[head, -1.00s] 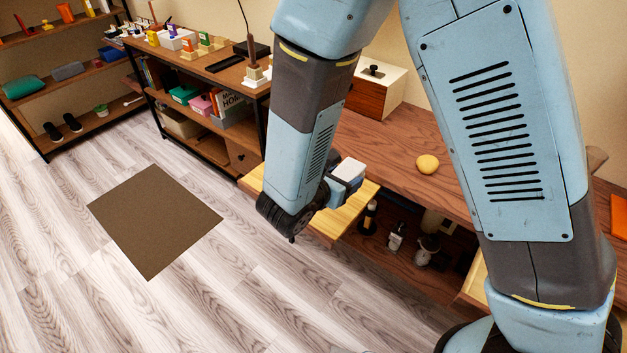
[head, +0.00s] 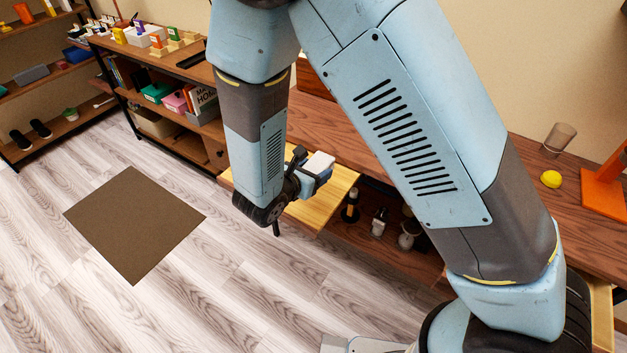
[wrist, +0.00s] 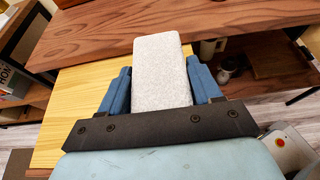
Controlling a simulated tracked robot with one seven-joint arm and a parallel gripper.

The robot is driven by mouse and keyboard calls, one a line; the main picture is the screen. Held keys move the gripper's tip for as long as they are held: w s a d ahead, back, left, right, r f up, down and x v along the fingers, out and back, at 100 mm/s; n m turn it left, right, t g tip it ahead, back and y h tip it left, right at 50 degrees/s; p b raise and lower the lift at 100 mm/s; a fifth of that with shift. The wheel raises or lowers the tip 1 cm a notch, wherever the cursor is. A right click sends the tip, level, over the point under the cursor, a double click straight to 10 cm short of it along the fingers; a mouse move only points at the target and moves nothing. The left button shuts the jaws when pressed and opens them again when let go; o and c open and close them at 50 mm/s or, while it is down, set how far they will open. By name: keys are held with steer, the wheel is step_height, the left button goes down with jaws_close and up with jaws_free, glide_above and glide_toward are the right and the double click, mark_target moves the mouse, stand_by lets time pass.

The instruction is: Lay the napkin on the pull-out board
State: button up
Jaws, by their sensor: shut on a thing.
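The napkin is a pale grey-white folded block. My gripper (wrist: 164,88) is shut on the napkin (wrist: 160,60), with a blue finger on each side of it in the wrist view. In the head view the napkin (head: 320,163) shows as a small white top at my gripper (head: 313,178). The pull-out board (head: 335,188) is light yellow wood and juts out from the brown desk. My gripper and the napkin are over the board in the head view. In the wrist view the board (wrist: 75,100) lies below and to the left; the gap is hard to judge.
The brown desk (head: 340,130) runs along the wall behind the board. A yellow ball-like thing (head: 551,179), a cup (head: 557,139) and an orange stand (head: 603,185) are on its right part. Bottles (head: 379,222) stand on a shelf below. A brown mat (head: 135,225) lies on open floor.

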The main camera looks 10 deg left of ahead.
steer(key=w+f, duration=0.2)
steer(key=f, duration=0.1)
steer(key=w+a+f, duration=0.1)
steer(key=w+f, duration=0.1)
steer(key=shift+f, duration=0.1)
steer(key=shift+w+f, duration=0.15)
steer(key=shift+f, duration=1.45)
steer(key=o, duration=1.1)
steer(key=v, duration=1.2)
steer(key=shift+r, duration=0.1)
